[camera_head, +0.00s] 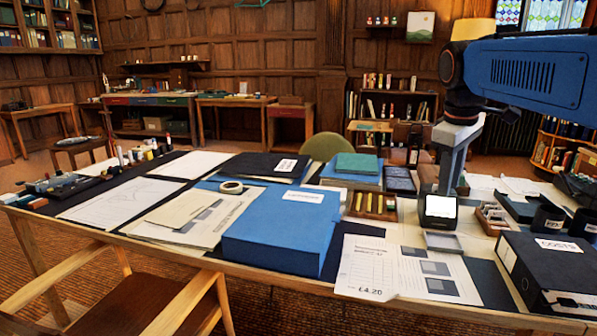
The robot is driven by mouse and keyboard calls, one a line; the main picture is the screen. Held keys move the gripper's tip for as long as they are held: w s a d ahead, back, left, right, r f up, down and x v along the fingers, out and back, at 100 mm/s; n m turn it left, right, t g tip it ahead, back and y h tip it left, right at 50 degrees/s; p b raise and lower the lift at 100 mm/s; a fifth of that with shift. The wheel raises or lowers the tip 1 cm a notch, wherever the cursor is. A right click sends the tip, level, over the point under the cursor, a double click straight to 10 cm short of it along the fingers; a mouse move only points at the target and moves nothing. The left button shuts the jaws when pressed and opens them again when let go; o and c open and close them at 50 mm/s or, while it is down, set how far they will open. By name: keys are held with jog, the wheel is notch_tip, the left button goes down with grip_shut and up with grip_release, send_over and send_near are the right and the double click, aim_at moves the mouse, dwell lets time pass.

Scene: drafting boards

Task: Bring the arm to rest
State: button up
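My blue arm (530,72) reaches in from the upper right. Its black wrist joint leads down to my gripper (450,180), a narrow grey part pointing down over the right half of the long table. I see it nearly edge-on, so the gap between its fingers does not show. Its lower end overlaps a small black block with a white face (440,208) in the picture. I cannot tell whether they touch.
The long table (265,268) is crowded: a blue box (283,228), papers (366,268), a pencil tray (370,206), a black binder (550,272) and dark cups (548,218). A wooden chair (150,300) stands in front. Bookshelves and side tables line the back.

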jog(key=s+a+f+m+t, duration=0.1)
jog(key=s+a+f+m, duration=0.1)
jog(key=s+f, duration=0.9)
jog(key=s+a+f+m+t+y, duration=0.1)
jog(key=s+a+f+m, duration=0.2)
jog(key=s+f, duration=0.9)
jog(key=shift+f+m+y, duration=0.2)
jog(key=shift+m+y, duration=0.1)
jog(key=shift+m, duration=0.8)
